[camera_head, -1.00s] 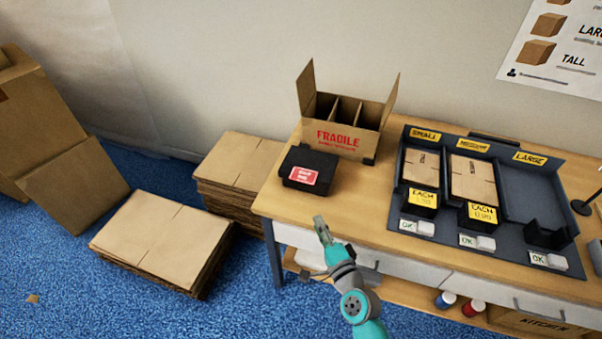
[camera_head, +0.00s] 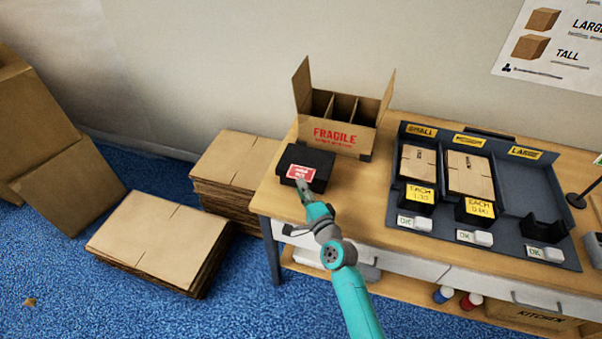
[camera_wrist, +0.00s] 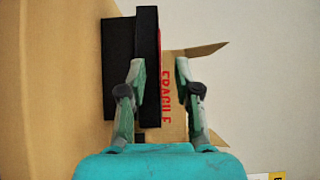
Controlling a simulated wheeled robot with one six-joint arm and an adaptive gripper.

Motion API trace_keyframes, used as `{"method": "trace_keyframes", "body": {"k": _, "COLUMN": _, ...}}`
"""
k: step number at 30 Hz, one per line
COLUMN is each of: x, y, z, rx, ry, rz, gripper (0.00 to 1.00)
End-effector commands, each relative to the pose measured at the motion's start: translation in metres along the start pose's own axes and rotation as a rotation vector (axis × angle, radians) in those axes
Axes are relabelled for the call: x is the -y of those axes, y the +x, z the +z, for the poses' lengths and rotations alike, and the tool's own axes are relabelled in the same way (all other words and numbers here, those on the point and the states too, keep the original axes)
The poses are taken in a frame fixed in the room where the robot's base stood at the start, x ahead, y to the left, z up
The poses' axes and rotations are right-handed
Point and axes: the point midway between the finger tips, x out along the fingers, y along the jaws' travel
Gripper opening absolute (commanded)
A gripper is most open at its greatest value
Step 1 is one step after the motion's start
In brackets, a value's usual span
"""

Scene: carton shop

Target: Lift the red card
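The red card (camera_head: 301,173) with white lettering stands against the front of a small black holder (camera_head: 313,158) at the left end of the workbench. In the wrist view the black holder (camera_wrist: 118,70) lies left of centre, turned sideways, and the card shows at most as a thin red edge. My gripper (camera_head: 302,184) is just in front of the card and overlaps its lower edge in the head view. In the wrist view my gripper (camera_wrist: 160,70) is open, its two fingers apart with nothing clearly held between them. Whether a finger touches the card cannot be told.
An open FRAGILE carton (camera_head: 342,135) with dividers stands behind the holder. A dark sorting tray (camera_head: 515,200) with carton blanks and OK buttons lies to the right. Stacks of flat cardboard (camera_head: 160,240) sit on the blue floor at left. Bare wood lies between holder and tray.

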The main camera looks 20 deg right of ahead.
Motion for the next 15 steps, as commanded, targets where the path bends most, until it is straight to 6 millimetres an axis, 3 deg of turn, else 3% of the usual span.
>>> {"method": "trace_keyframes", "body": {"k": 6, "x": 0.0, "y": 0.025, "z": -0.001, "rx": 0.0, "ry": 0.0, "rz": 0.0, "gripper": 0.33}}
{"method": "trace_keyframes", "body": {"k": 15, "x": 0.0, "y": 0.027, "z": -0.001, "rx": 0.0, "ry": 0.0, "rz": 0.0, "gripper": 0.33}}
